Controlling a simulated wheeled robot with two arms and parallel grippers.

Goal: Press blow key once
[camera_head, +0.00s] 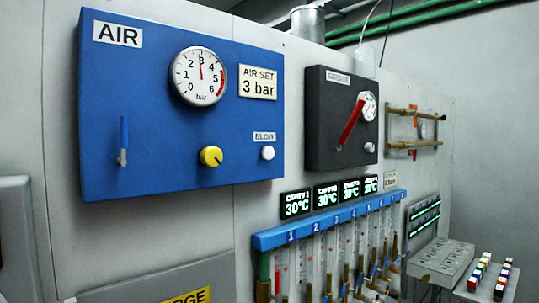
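The blow key (267,153) is a small white round button at the lower right of the blue AIR panel (140,110). A small white label (264,136) that seems to read BLOW sits just above it. The key faces out and nothing covers it. I cannot tell from this view whether it is pressed. A yellow knob (211,156) is to its left. Neither of my grippers shows in the head view.
The panel has a gauge (198,76) with its needle near 3, a 3 bar sign (258,83) and a blue lever (123,140). A dark box (330,120) with a red lever (350,122) is to the right. Numbered tubes (330,250) and 30°C displays (327,196) are below.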

